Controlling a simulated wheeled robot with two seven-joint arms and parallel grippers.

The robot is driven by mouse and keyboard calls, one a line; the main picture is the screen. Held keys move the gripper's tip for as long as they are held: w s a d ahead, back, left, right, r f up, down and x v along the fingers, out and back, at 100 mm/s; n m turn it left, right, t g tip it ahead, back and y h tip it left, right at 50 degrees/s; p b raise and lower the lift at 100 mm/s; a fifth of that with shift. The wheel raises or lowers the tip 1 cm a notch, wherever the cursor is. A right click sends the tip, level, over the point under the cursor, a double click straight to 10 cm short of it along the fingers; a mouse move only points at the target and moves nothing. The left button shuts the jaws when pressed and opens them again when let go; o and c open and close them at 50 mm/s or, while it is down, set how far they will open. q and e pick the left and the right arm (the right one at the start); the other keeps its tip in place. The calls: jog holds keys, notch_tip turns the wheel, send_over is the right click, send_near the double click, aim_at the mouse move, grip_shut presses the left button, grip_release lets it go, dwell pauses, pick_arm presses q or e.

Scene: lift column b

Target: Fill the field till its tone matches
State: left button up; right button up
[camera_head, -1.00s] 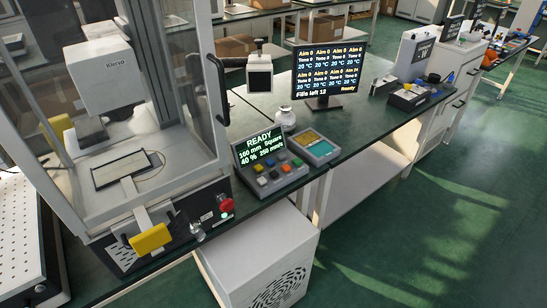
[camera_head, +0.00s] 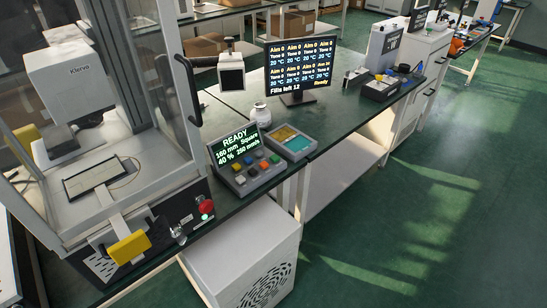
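The marking machine (camera_head: 70,80), labelled Klervo, stands at the left with a glass enclosure. Inside lies a dark-framed light plate (camera_head: 95,178). A yellow handle (camera_head: 130,248) is at its front, and a red button (camera_head: 205,204) with a teal lamp below it is on the front corner. The control panel (camera_head: 245,160) shows READY, 160 mm, Square, 40 %, 250 mm/s above coloured buttons. The monitor (camera_head: 299,65) shows a grid of Aim, Tone and 20 °C readings, with "Fills left 12" and "Ready". Neither of my grippers is in view.
A small tray with a coloured screen (camera_head: 288,143) lies beside the panel. A white jar (camera_head: 261,115) and a small screen on an arm (camera_head: 231,75) stand behind. A white cabinet (camera_head: 240,260) is below the bench. Green floor at the right is clear.

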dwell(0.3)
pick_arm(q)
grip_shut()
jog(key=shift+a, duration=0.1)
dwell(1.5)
